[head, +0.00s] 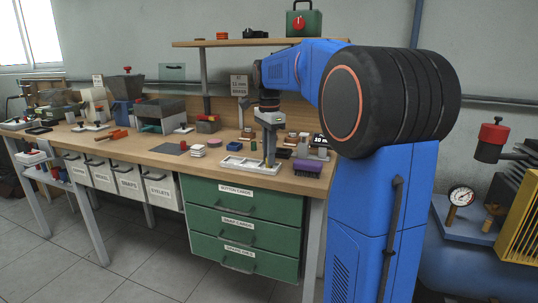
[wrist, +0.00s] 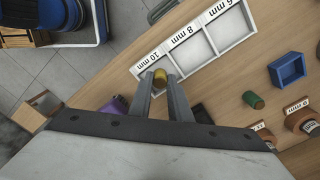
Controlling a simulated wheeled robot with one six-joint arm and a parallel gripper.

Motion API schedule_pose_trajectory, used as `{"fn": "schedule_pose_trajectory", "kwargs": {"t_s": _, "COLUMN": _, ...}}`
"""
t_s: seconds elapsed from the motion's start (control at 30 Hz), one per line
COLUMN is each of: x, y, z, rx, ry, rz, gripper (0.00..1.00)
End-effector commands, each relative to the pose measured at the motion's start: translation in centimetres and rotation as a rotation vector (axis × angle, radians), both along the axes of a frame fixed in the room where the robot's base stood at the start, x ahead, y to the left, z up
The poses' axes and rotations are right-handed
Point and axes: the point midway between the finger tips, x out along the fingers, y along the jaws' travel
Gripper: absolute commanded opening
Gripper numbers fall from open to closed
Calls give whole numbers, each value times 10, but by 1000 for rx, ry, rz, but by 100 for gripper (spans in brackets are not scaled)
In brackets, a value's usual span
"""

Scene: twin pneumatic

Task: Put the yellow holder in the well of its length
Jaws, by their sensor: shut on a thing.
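My gripper (wrist: 160,84) is shut on the yellow holder (wrist: 160,75), a small rounded yellow piece between the fingertips. In the head view my gripper (head: 271,162) points down over the bench at the white tray (head: 238,161); the holder cannot be made out there. In the wrist view the white tray (wrist: 218,53) has three wells in a row, labelled 10 mm, 8 mm and 6 mm. The holder appears over the 10 mm end, near its label (wrist: 148,65). Its height above the tray is unclear.
A blue open box (wrist: 287,70) and a green cylinder (wrist: 253,100) stand right of my gripper in the wrist view. Brown labelled pieces (wrist: 302,121) are at lower right. A purple brush (head: 307,167) lies near the bench's front edge. Bare wood lies between tray and box.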

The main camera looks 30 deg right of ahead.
Motion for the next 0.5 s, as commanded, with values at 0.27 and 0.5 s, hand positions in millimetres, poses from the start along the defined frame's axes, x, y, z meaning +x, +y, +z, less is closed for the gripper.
{"fn": "schedule_pose_trajectory", "kwargs": {"t_s": 0.27, "x": 0, "y": 0, "z": -1, "rx": 0, "ry": 0, "rz": 0, "gripper": 0}}
{"fn": "schedule_pose_trajectory", "kwargs": {"t_s": 0.5, "x": 0, "y": 0, "z": -2, "rx": 0, "ry": 0, "rz": 0, "gripper": 36}}
